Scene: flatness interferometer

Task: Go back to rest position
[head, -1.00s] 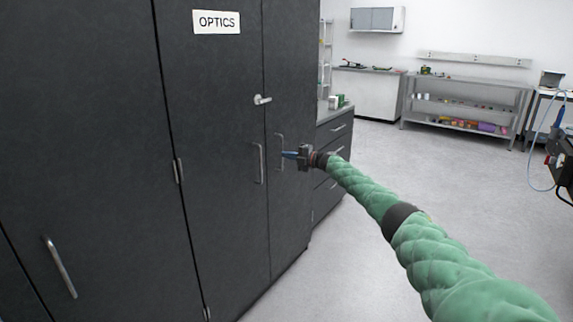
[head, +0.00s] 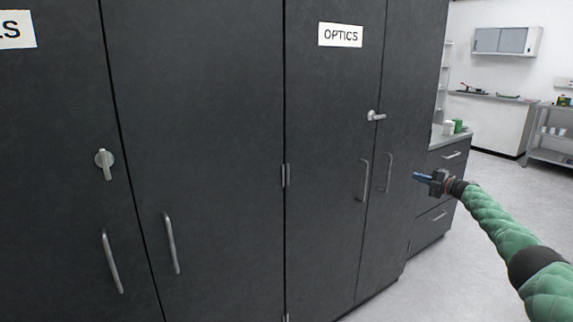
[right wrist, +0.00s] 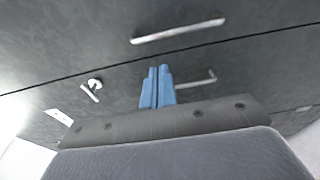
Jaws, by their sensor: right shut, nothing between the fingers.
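My right gripper (head: 423,178) reaches in from the right in the head view, on the green-sleeved right arm. Its blue fingers are together and empty, and they also show closed in the right wrist view (right wrist: 157,86). In the head view it appears just right of the two door handles of the dark cabinet (head: 230,120) marked OPTICS (head: 340,35). I see no contact with a handle. The OPTICS doors are shut, and their lever (head: 376,116) sits sideways. My left gripper is not in view.
The dark cabinets fill the left and middle, with handles (head: 170,243) sticking out. A drawer unit (head: 436,190) with small containers (head: 453,127) on top stands behind my right gripper. A wall cabinet (head: 506,41) hangs at the back. Pale floor (head: 490,195) is clear at right.

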